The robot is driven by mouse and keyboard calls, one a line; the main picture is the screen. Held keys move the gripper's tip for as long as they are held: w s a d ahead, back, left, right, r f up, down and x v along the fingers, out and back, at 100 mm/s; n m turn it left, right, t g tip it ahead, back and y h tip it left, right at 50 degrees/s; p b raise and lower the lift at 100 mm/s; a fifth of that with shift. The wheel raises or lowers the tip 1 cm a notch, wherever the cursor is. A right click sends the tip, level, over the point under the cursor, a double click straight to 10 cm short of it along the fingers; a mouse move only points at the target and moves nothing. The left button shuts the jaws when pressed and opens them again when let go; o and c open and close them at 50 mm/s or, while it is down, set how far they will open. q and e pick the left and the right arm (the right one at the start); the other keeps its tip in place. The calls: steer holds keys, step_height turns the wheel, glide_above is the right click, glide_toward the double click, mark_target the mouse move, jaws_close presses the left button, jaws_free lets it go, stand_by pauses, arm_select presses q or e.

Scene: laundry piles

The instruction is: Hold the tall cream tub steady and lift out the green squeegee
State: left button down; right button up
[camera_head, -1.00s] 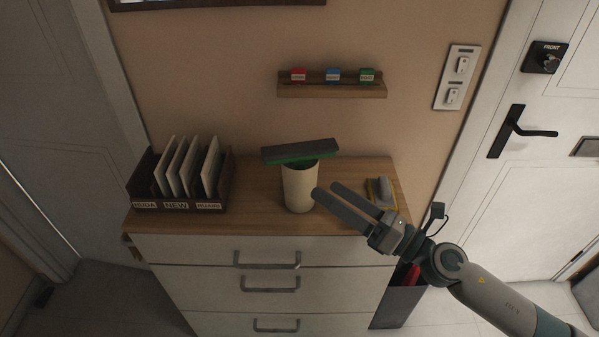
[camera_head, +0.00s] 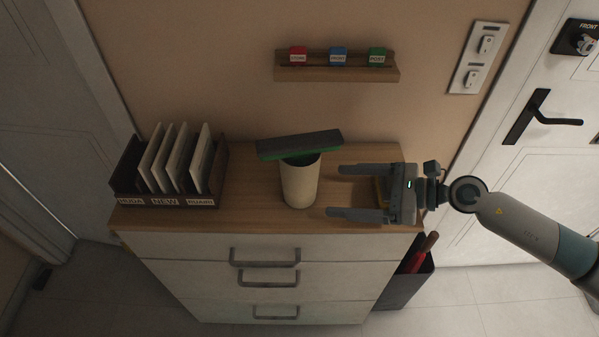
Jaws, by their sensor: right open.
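The tall cream tub (camera_head: 299,184) stands upright on the wooden top of a white drawer cabinet. The green squeegee (camera_head: 299,146) sits in it, its wide dark head with a green lower edge lying across above the tub's mouth. The squeegee's lower part is hidden inside the tub. My right gripper (camera_head: 333,191) is open and empty, just right of the tub, its two fingers spread and pointing left at it. The fingers look apart from the tub. My left gripper is not in view.
A dark wooden rack (camera_head: 165,202) with several white panels stands left on the cabinet top (camera_head: 245,190). A small wall shelf (camera_head: 337,72) holds red, blue and green tags. A dark bin (camera_head: 405,287) with red-handled things stands right of the cabinet (camera_head: 205,250). A door is at right.

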mark_target(311, 188)
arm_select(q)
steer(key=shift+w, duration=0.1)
arm_select(e)
steer(key=shift+w+a+p, duration=0.2)
steer(key=shift+a+p, duration=0.15)
steer(key=shift+a, duration=0.2)
steer(key=shift+w+a+f, duration=0.1)
steer(key=shift+a, duration=0.15)
steer(key=p+x, duration=0.1)
steer(key=x, duration=0.2)
steer(key=shift+p, duration=0.3)
steer(key=p+x, duration=0.1)
steer(key=x, duration=0.2)
steer(key=shift+w+a+f, duration=0.1)
steer(key=shift+a+f, duration=0.1)
steer(key=shift+a, duration=0.15)
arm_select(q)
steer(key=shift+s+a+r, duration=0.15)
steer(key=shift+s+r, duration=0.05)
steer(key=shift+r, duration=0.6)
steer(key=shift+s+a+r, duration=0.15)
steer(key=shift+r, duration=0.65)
arm_select(e)
steer(key=shift+x, duration=0.8)
